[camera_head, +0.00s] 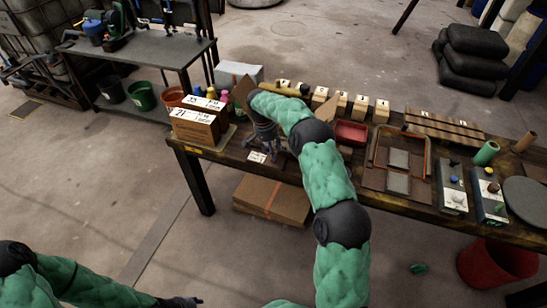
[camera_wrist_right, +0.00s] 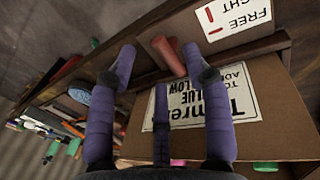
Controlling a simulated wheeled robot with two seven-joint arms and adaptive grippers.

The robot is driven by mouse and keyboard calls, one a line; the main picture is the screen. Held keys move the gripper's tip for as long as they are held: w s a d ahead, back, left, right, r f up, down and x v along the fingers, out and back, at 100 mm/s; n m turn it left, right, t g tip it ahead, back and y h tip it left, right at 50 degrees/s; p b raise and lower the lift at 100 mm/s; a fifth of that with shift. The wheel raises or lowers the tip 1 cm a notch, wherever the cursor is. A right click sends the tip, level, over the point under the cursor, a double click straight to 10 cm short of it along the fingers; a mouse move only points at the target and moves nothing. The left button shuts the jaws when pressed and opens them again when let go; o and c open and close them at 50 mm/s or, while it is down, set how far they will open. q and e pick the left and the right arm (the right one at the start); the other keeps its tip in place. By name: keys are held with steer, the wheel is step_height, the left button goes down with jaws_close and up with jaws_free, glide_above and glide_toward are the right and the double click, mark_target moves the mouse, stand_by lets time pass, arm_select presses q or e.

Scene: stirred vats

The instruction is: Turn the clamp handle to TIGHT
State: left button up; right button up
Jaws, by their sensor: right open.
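A red bar-like handle (camera_wrist_right: 168,55) shows in the right wrist view, at the edge of a dark wooden bench. A white card (camera_wrist_right: 233,15) beside it reads FREE and TIGHT, upside down there, with red marks. The card also shows on the bench front in the head view (camera_head: 257,157). My right gripper (camera_wrist_right: 160,62) is open, its purple fingers spread on both sides of the handle; I cannot tell whether they touch it. In the head view my right gripper (camera_head: 264,142) hides the handle. My left gripper (camera_head: 184,302) is low at the left, its fingers too small to read.
Labelled cardboard boxes (camera_head: 195,127) stand at the bench's left end, close to my right gripper. A red tray (camera_head: 351,132), numbered blocks and control boxes (camera_head: 452,187) line the bench to the right. A red bucket (camera_head: 492,265) stands on the floor.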

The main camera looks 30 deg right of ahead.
step_height(320, 180, up, 7)
steer(key=w, duration=0.1)
steer(key=shift+a, duration=0.45)
steer(key=shift+f, duration=0.1)
steer(key=s+a+f+n+y, duration=0.1)
steer(key=s+a+f+n, duration=0.1)
steer(key=s+a+f, duration=0.35)
steer(key=s+a+f+n+t+y, duration=0.1)
steer(key=s+a+f+n+y, duration=0.1)
steer(key=a+f, duration=0.55)
steer(key=s+a+f+n+y, duration=0.15)
steer(key=s+a+f, duration=0.3)
steer(key=f, duration=0.45)
steer(key=s+a+f, duration=0.1)
steer(key=s+a, duration=0.2)
steer(key=s, duration=0.4)
steer(key=s+a+f+n, duration=0.1)
steer(key=s+a, duration=0.2)
steer(key=s, duration=0.5)
steer(key=s+a+f+n+t, duration=0.1)
steer(key=s+a+f, duration=0.1)
steer(key=s, duration=0.6)
steer(key=shift+a+y, duration=0.45)
